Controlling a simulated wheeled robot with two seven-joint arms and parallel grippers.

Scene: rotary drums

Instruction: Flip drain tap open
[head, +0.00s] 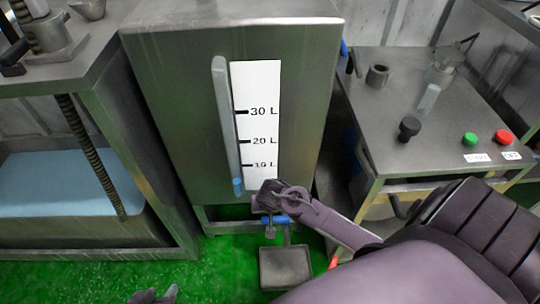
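A metal tank (180,100) with a level scale stands in the middle. At its bottom front is the drain tap with a blue handle (276,219), lying roughly level across the view. My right gripper (268,196) is at the tank's lower edge, just above the blue handle. It hides the tap's upper part. I cannot tell whether it touches the handle or how far its fingers are apart. My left gripper (154,297) shows only its fingertips at the bottom edge, apart and empty, well away from the tap.
A small square grey container (286,267) is below the tap. A bench (420,120) with green and red buttons stands at the right. A metal frame with a blue-surfaced basin (62,184) stands at the left. Green floor (215,275) is clear in front of the tank.

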